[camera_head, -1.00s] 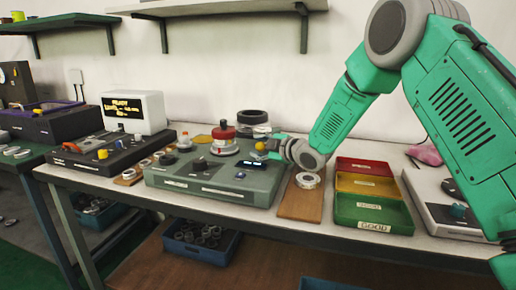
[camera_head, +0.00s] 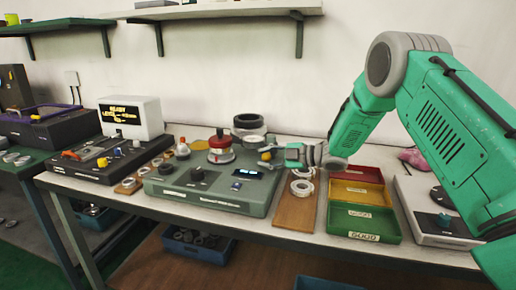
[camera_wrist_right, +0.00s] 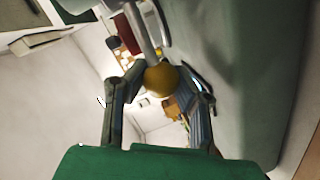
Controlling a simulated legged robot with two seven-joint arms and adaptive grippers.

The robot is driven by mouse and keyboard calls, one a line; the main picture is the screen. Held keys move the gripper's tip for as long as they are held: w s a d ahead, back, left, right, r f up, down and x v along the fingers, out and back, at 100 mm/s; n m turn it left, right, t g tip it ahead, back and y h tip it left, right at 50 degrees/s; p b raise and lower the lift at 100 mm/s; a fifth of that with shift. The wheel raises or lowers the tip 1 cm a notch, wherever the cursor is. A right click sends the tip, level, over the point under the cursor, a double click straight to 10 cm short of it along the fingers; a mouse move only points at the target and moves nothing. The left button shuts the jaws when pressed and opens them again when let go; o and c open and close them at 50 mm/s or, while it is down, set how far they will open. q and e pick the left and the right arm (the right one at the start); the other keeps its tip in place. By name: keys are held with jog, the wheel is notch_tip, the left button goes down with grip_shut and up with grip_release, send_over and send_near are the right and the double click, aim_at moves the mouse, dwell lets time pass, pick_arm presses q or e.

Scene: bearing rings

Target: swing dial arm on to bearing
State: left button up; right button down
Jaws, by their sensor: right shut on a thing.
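The grey-green tester (camera_head: 215,190) stands on the bench, with a red-topped round part (camera_head: 221,147) on a pale round base at its back. A yellow ball knob (camera_head: 266,156) sits at the tester's right back edge. My right gripper (camera_head: 278,153) reaches in from the right and is shut on this knob. The right wrist view shows the knob (camera_wrist_right: 161,78) between the two fingers, with a grey metal rod running up from it. Whether a bearing sits under the red top I cannot tell. My left gripper is not in view.
A wooden board (camera_head: 296,212) with a pale ring (camera_head: 302,187) lies right of the tester. Red, yellow and green bins (camera_head: 361,222) stand beyond it. A dark ring stack (camera_head: 250,128) is behind the tester. A display box (camera_head: 131,117) stands at the left.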

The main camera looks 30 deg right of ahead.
jog(key=shift+s+d+f+n+g+y, duration=0.15)
jog(key=shift+s+d+n+g+y, duration=0.15)
jog(key=shift+d+n+g+y, duration=0.15)
jog(key=shift+s+d+f+n+g+y, duration=0.15)
jog(key=shift+s+d+n+g+y, duration=0.1)
jog(key=shift+d+n+g+y, duration=0.2)
jog(key=shift+s+d+n+g+y, duration=0.25)
jog(key=shift+d+n+g+y, duration=0.1)
jog(key=shift+n+g+y, duration=0.2)
jog(key=shift+s+d+n+g+y, duration=0.25)
jog(key=shift+d+n+g+y, duration=0.15)
jog(key=shift+n+g, duration=0.25)
jog(key=shift+s+d, duration=0.2)
jog(key=shift+d, duration=0.75)
jog(key=shift+r, duration=0.15)
jog(key=c, duration=1.6)
grip_release()
jog(key=shift+d, duration=0.1)
jog(key=shift+o, duration=0.6)
jog(key=shift+d+f+y, duration=0.2)
jog(key=shift+d+y, duration=0.05)
jog(key=shift+d, duration=0.2)
jog(key=shift+a+r, duration=0.25)
jog(key=shift+a, duration=0.45)
jog(key=v, duration=1.1)
jog(key=shift+d, duration=0.4)
jog(key=shift+s+r, duration=0.1)
jog(key=shift+s, duration=0.05)
